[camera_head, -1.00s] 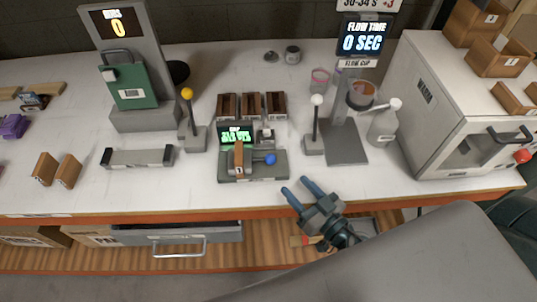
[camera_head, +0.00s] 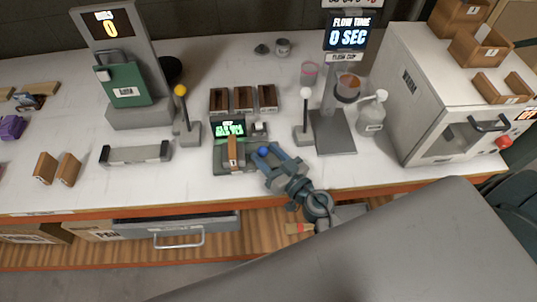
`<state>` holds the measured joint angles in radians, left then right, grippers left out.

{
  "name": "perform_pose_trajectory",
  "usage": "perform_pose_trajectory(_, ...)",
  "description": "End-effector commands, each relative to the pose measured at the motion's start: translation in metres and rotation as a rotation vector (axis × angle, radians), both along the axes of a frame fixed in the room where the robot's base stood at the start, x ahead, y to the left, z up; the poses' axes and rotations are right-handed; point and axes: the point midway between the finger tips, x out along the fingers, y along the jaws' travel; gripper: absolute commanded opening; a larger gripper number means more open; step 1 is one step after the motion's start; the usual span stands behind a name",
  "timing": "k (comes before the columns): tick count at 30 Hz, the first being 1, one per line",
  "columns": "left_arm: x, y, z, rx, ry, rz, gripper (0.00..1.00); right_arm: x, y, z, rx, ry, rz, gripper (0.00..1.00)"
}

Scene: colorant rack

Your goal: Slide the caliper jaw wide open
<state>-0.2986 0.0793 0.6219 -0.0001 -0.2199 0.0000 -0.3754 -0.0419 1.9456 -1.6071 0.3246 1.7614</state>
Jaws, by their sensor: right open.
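The caliper (camera_head: 222,167) is the grey device at the middle of the table, with a green-lit display (camera_head: 228,129) at its back. A brown labelled block (camera_head: 233,152) stands on it, left of the blue knob (camera_head: 263,152) that appears to be its jaw handle. My right gripper (camera_head: 271,158) is open, its blue-grey fingers reaching to the knob from the lower right. The fingers appear to straddle the knob; whether they touch it I cannot tell. The jaw itself is partly hidden. My left gripper is out of view.
Several small brown trays (camera_head: 243,99) stand behind the caliper. A white-knobbed lever (camera_head: 306,125) and the flow cup stand (camera_head: 334,133) are to its right, a yellow-knobbed lever (camera_head: 188,132) to its left. A grey bar fixture (camera_head: 136,153) lies further left. The table front is mostly clear.

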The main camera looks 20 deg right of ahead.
Motion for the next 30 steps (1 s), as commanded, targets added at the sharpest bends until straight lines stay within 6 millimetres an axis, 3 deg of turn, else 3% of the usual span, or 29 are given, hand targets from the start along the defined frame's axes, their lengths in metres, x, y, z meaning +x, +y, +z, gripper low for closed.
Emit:
perform_pose_trajectory(1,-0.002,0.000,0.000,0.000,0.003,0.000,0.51,0.000,0.000,0.000,0.000,0.000,0.000,0.44)
perform_pose_trajectory(8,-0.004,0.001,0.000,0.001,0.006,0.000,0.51,0.000,0.000,0.000,0.000,0.000,0.000,0.00)
perform_pose_trajectory(16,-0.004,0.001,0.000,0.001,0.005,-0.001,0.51,-0.001,-0.003,0.000,-0.002,-0.001,0.000,0.00)
perform_pose_trajectory(24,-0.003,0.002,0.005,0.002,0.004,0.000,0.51,-0.009,-0.031,0.001,-0.004,-0.001,0.000,0.00)
perform_pose_trajectory(30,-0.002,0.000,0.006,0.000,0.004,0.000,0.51,-0.010,-0.038,0.001,-0.002,-0.001,-0.004,0.00)
